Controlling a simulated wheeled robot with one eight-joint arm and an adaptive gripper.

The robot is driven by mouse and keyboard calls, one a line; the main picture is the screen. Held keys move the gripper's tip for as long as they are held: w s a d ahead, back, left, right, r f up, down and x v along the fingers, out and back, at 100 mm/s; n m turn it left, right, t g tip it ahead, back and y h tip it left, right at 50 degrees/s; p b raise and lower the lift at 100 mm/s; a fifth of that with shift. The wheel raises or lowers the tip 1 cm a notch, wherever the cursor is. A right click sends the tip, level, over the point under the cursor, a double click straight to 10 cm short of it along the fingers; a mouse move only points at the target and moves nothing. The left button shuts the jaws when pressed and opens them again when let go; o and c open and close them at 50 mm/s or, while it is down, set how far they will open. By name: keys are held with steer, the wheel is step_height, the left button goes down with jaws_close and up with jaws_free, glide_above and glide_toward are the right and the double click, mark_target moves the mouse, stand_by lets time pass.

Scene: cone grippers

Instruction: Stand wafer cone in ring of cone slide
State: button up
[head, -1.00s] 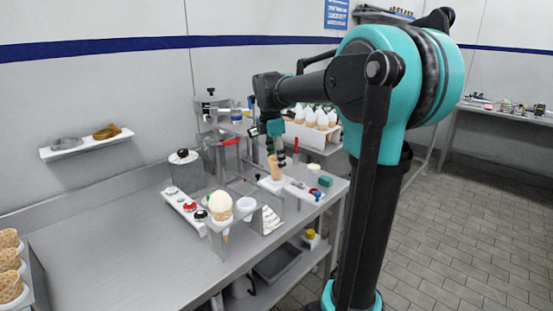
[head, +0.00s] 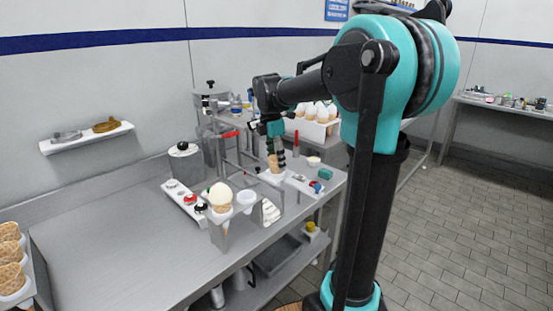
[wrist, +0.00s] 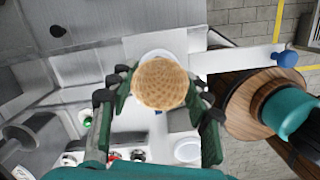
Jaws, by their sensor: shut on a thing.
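My gripper (head: 277,152) is shut on a tan wafer cone (head: 272,164). In the wrist view, the cone (wrist: 160,83) is seen from above between the green-padded fingers of my gripper (wrist: 160,92). The cone slide (head: 296,181) is a white bar at the right end of the bench, with a blue knob that also shows in the wrist view (wrist: 286,58). The cone stands about upright over the slide's ring, and its lower part seems to be inside. A white rim of the ring (wrist: 155,53) shows just behind the cone. The cone's tip is hidden.
A stand with a scooped cone (head: 220,196) is left of the slide. A white strip with coloured buttons (head: 186,204) lies beside it. A tray of topped cones (head: 316,126) stands behind my gripper. The bench's left front (head: 120,245) is clear.

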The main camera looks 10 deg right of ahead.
steer(key=shift+f, duration=0.55)
steer(key=o, duration=0.8)
steer(key=shift+o, duration=0.2)
step_height(320, 180, up, 12)
steer(key=a, duration=0.1)
steer(key=shift+s+a, duration=0.2)
steer(key=shift+s, duration=0.05)
steer(key=shift+f, duration=0.1)
